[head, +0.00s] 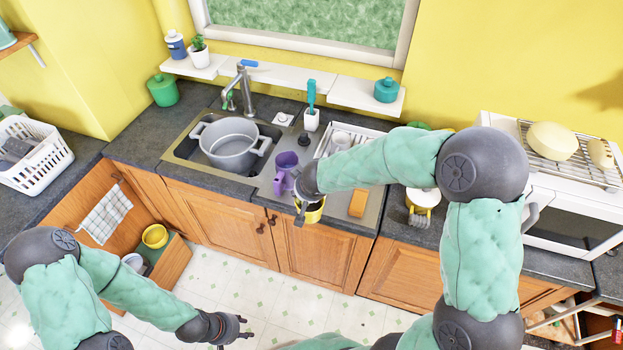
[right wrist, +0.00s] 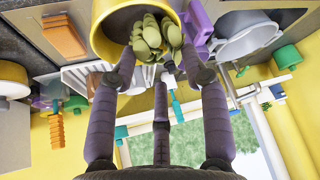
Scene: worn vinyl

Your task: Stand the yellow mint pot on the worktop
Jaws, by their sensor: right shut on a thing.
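The yellow mint pot (head: 314,214) is in my right gripper (head: 304,200), seen in front of the sink unit's front edge in the head view. In the right wrist view the pot (right wrist: 104,38) shows large, with green leaves (right wrist: 150,35) at its mouth and the fingers (right wrist: 160,70) at its rim. Its base is hidden in the head view. The dark grey worktop (head: 455,240) runs along the wall on both sides of the sink. My left gripper (head: 245,328) is low over the floor, empty, its fingers apart.
A purple jug (head: 285,173) stands left of the held pot, an orange block (head: 357,204) right of it. A grey pot (head: 230,143) sits in the sink. A white-lidded yellow container (head: 424,197) and white oven (head: 560,205) are on the right. The left worktop has bare room.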

